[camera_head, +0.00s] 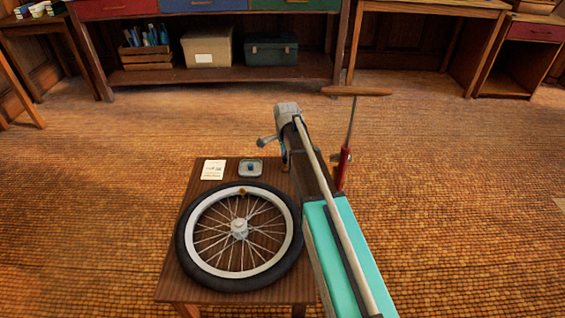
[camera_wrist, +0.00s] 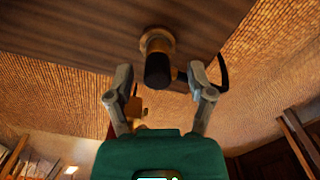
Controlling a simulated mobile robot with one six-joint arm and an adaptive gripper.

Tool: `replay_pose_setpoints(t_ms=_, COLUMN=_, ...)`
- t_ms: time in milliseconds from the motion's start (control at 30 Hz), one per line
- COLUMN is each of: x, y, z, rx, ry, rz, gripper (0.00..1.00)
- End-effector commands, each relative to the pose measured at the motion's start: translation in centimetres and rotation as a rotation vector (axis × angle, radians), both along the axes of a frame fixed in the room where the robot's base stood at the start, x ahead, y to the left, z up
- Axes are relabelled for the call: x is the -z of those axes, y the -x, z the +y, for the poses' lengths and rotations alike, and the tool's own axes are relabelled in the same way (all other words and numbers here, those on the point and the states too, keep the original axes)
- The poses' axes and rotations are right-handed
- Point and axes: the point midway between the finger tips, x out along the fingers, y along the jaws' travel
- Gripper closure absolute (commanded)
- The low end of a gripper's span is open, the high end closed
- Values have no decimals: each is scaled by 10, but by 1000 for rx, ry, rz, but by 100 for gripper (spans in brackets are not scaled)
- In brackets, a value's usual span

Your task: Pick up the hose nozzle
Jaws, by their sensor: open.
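The hose nozzle (camera_wrist: 158,66) shows in the wrist view as a short black cylinder with a brass-coloured flanged end against the striped wooden table top (camera_wrist: 65,32). My gripper (camera_wrist: 160,74) is open, with one grey finger on each side of the nozzle's black part. I cannot tell whether either finger touches it. In the camera_head view my gripper (camera_head: 275,144) is over the right back part of the small table (camera_head: 177,262). A small brass-coloured bit, probably the nozzle (camera_head: 285,168), shows just below it. The rest is hidden by my arm.
A spoked wheel (camera_head: 187,233) with a black tyre fills the table's front. A white card (camera_head: 213,170) and a small tray (camera_head: 243,174) lie behind it. A red pump (camera_head: 343,168) with a wooden handle stands right of my arm. Open floor surrounds the table.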

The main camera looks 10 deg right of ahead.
Motion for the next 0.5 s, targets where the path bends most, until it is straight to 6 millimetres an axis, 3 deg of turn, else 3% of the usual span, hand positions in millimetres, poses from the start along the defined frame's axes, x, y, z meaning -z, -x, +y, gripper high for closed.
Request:
replay_pose_setpoints(t_ms=133, x=0, y=0, z=0, rx=0, ry=0, rz=0, gripper=34)
replay_pose_setpoints(t_ms=500, x=0, y=0, z=0, rx=0, ry=0, rz=0, gripper=100)
